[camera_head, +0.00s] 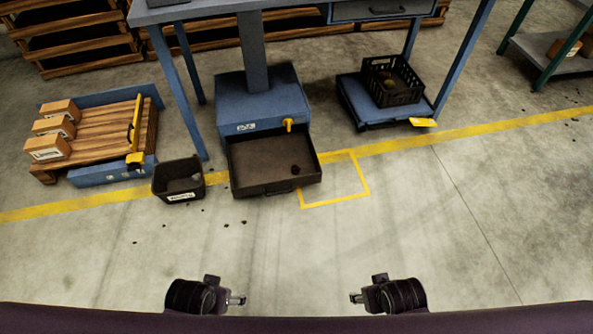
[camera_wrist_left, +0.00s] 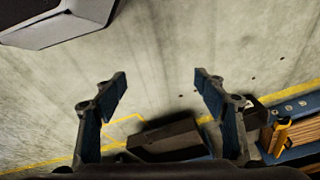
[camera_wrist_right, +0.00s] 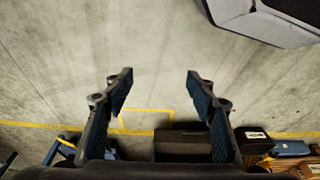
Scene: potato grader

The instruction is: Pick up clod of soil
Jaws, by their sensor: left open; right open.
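My left gripper (camera_head: 238,300) and right gripper (camera_head: 355,298) are low in the head view, far in front of the tray. Both are open and empty. In the left wrist view the left fingers (camera_wrist_left: 160,88) are spread over bare floor. In the right wrist view the right fingers (camera_wrist_right: 157,85) are spread likewise.
A pallet with boxes (camera_head: 95,150) is farther left. A black crate (camera_head: 394,96) sits on a blue platform at right. Blue table legs (camera_head: 176,85) flank the machine. The near floor is mostly clear.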

